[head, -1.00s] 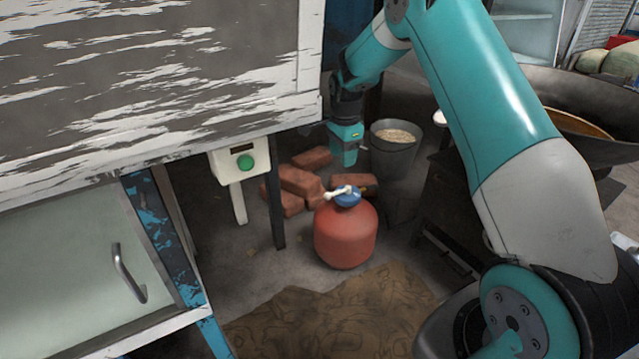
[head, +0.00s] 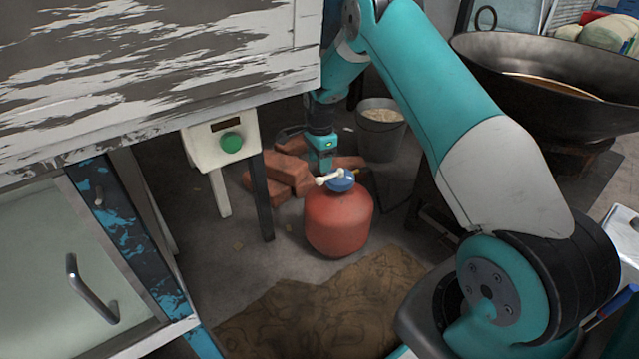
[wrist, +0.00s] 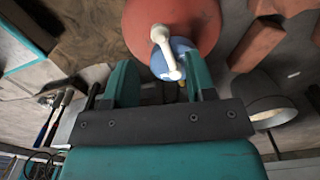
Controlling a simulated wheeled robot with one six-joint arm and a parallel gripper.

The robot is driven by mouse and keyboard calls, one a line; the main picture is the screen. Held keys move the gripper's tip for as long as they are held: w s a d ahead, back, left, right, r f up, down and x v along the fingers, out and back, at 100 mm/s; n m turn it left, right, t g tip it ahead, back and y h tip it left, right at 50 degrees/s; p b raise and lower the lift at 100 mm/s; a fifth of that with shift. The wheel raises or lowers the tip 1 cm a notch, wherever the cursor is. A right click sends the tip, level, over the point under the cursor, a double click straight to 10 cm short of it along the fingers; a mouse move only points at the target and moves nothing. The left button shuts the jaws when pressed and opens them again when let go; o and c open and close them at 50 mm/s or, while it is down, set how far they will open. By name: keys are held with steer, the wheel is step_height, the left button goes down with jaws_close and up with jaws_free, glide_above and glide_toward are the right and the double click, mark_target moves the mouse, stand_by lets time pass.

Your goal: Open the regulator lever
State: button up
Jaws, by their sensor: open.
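The red gas cylinder (head: 338,222) stands upright on the floor, with a blue regulator (head: 342,181) on top. The white regulator lever (head: 328,178) sticks out to the left from it. My gripper (head: 321,160) points down just behind and above the lever in the head view. In the wrist view my gripper (wrist: 160,85) is open, its two teal fingers apart. The white lever (wrist: 165,48) and blue regulator (wrist: 172,57) show between and just beyond the fingertips. I cannot tell whether a finger touches the lever.
Red bricks (head: 283,170) lie behind and left of the cylinder. A grey bucket (head: 381,133) stands behind right. A white box with a green button (head: 231,143) is at left. A large dark wok (head: 540,80) stands at right. A brown cloth (head: 320,310) covers the floor in front.

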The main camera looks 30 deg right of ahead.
mark_target(320, 178)
step_height(320, 178, down, 6)
steer(key=shift+f+b, duration=0.15)
steer(key=shift+b, duration=0.95)
steer(key=shift+c, duration=0.5)
steer(key=shift+d, duration=0.1)
jaws_close()
